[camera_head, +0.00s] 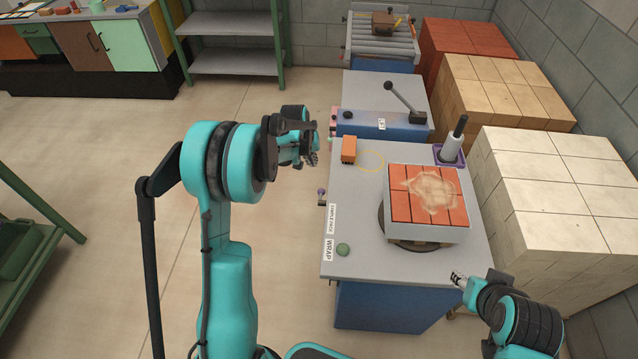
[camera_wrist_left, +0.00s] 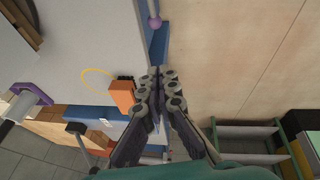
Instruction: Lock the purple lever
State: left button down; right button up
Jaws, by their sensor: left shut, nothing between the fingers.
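The purple lever (camera_head: 321,191) is a small purple knob on a short stem at the left edge of the grey wrap table. It also shows in the left wrist view (camera_wrist_left: 155,22), at the top, next to a blue strip on the table's edge. My left gripper (camera_head: 312,150) is shut and empty, off the left side of the table, farther back than the lever and apart from it. In the left wrist view its fingertips (camera_wrist_left: 161,74) meet beside an orange block. My right gripper (camera_head: 459,280) is by the table's front right; its jaw opening is too small to judge.
The grey table (camera_head: 365,255) carries an orange block (camera_head: 348,149), a brick stack (camera_head: 429,194) on a turntable, a green button (camera_head: 343,250) and a white roll (camera_head: 452,148) in a purple holder. Brick pallets line the right. Open floor lies left.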

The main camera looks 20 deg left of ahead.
pick_arm(q)
jog(key=shift+s+d+f+b+x, duration=0.2)
jog(key=shift+s+b+x, duration=0.45)
jog(key=shift+x, duration=1.5)
jog(key=shift+s+d+f+b+x, duration=0.15)
jog(key=shift+b+x, duration=0.85)
jog(key=shift+x, duration=1.1)
jog(key=shift+s+d+f+b+x, duration=0.1)
jog(key=shift+s+d+b+x, duration=0.55)
jog(key=shift+x, duration=1.5)
jog(key=shift+w+a+f, duration=0.1)
jog(key=shift+w+a, duration=0.2)
jog(key=shift+a, duration=0.05)
